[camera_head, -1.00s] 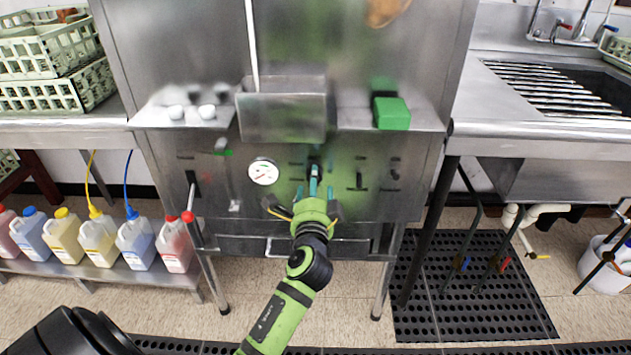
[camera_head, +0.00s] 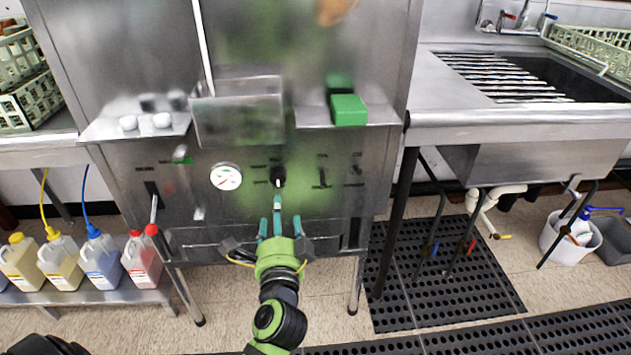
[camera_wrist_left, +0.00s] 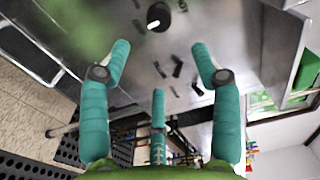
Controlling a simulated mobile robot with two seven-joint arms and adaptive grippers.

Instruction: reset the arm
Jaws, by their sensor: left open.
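My left arm comes up from the bottom of the head view. Its green gripper (camera_head: 278,222) with teal fingers is in front of the lower panel of the steel machine (camera_head: 340,220). In the left wrist view the gripper (camera_wrist_left: 160,65) has its three fingers spread with nothing between them. A black knob with a white pointer (camera_head: 278,176) is on the panel just above the fingertips. The knob also shows in the left wrist view (camera_wrist_left: 158,17), beyond the fingers with a gap. My right gripper is not in view.
A round gauge (camera_head: 226,177) and several switches are on the panel. A green block (camera_head: 348,109) sits on the machine's ledge. Bottles (camera_head: 95,258) stand on a low shelf at left. A sink (camera_head: 540,85) is at right, with black mats (camera_head: 440,275) and a white bucket (camera_head: 570,238) below.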

